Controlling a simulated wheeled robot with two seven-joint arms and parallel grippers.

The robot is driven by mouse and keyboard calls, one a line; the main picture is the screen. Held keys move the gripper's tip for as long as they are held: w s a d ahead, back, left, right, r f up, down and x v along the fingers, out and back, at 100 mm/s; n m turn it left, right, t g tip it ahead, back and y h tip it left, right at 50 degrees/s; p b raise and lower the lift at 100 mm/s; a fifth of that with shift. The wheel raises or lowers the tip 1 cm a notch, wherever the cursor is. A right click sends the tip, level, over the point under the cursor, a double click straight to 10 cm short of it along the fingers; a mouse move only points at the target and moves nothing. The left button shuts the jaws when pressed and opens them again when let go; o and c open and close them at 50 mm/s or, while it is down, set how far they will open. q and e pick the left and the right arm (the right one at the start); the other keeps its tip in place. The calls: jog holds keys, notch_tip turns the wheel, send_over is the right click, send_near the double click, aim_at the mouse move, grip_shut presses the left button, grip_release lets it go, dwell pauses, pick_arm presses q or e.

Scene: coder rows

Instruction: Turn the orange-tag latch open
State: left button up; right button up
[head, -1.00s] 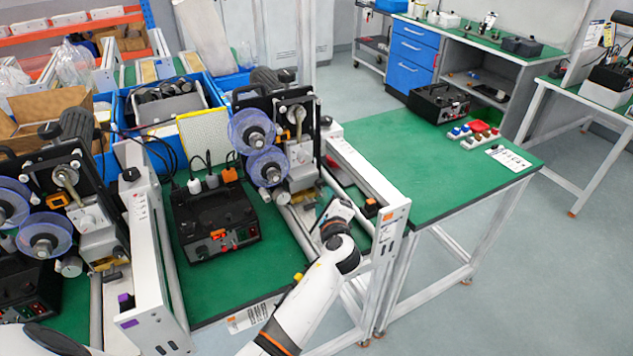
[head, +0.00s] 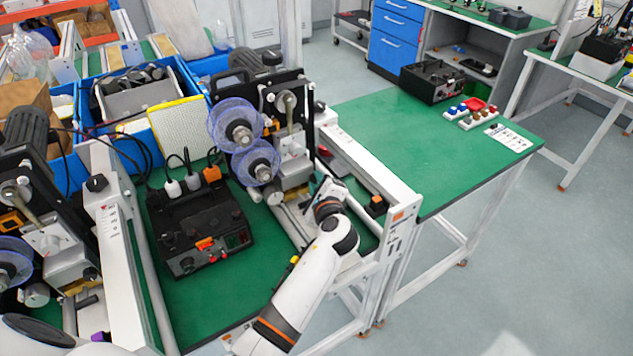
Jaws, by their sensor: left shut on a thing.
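An orange tag (head: 398,215) sits on the near end of the white rail to the right of the middle coder machine (head: 290,125). My left gripper (head: 326,189) is low at the right front foot of this machine, left of that rail. It is shut on a small part there, which I take for the orange-tag latch. My gripper and wrist hide the latch, so its angle cannot be told. A small black block with an orange face (head: 377,202) stands apart, right of my gripper. My right gripper is not in view.
A black control box (head: 198,232) with orange switches stands left of my arm. Two clear purple reels (head: 236,126) overhang the machine's front. The white rail (head: 365,170) is close on my gripper's right. A green bench (head: 410,140) beyond is mostly clear.

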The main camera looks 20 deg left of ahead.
pick_arm(q)
jog(key=shift+a, duration=0.1)
grip_shut()
jog(key=shift+f+b, duration=0.1)
jog(key=shift+b, duration=0.3)
jog(key=n+b, duration=0.1)
jog(key=b, duration=0.2)
jog(key=n+t+b, duration=0.1)
jog(key=n+b, duration=0.1)
jog(key=b, duration=0.1)
jog(key=n+t+b, duration=0.1)
jog(key=n+b, duration=0.1)
jog(key=b, duration=0.1)
jog(key=shift+a+f, duration=0.1)
jog(key=shift+f, duration=0.2)
jog(key=shift+r+n+t+y+b, duration=0.15)
jog(key=shift+n+t+y+b, duration=0.25)
jog(key=shift+b, duration=0.6)
jog(key=shift+r, duration=0.1)
jog(key=o, duration=0.5)
grip_release()
jog(key=shift+o, duration=0.7)
jog(key=shift+w, duration=0.1)
